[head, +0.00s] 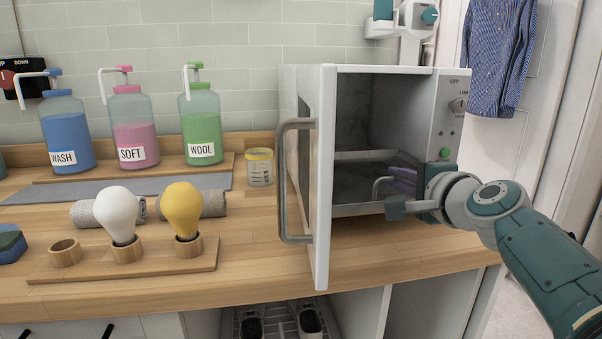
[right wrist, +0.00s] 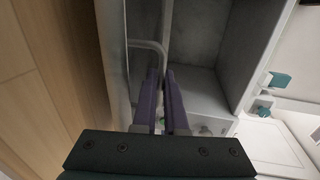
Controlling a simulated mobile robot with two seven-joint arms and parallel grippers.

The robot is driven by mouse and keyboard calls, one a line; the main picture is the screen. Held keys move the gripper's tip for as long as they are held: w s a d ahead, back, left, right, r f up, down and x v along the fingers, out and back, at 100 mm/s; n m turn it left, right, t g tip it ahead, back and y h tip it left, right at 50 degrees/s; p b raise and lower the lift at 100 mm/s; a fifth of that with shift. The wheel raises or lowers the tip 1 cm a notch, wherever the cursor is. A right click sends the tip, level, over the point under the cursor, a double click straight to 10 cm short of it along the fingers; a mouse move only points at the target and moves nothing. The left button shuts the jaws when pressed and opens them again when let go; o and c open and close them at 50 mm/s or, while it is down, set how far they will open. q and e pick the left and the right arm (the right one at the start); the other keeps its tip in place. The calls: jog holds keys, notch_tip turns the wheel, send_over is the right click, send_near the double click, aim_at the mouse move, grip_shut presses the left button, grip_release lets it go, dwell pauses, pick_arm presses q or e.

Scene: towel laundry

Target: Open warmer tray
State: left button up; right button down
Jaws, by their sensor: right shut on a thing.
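The warmer (head: 450,115) is a grey box on the counter with its white door (head: 322,180) swung open toward me. Its tray (head: 365,209) sits low in the dark cavity, with a small grey bar handle (head: 378,183) at its front. My right gripper (head: 400,184) reaches in from the right at the warmer's mouth. Its purple fingers are shut on the tray handle, which also shows in the right wrist view (right wrist: 150,46) running between the fingertips (right wrist: 163,75). The far part of the handle is hidden by the fingers. My left gripper is not in view.
The door's long handle (head: 282,180) sticks out left over the counter. Left of it stand a jar (head: 260,170), two bulbs on a wooden holder (head: 150,264), rolled towels (head: 212,204) and soap bottles (head: 66,130). The counter before the warmer (head: 400,260) is clear.

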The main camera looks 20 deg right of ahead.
jog(key=c, duration=1.2)
grip_release()
jog(key=shift+c, duration=0.2)
jog(key=shift+s+a+r, duration=0.1)
jog(key=shift+s+a, duration=0.05)
jog(key=shift+s, duration=0.1)
jog(key=p+v, duration=0.2)
jog(key=v, duration=0.7)
jog(key=shift+p, duration=0.4)
jog(key=shift+s, duration=0.15)
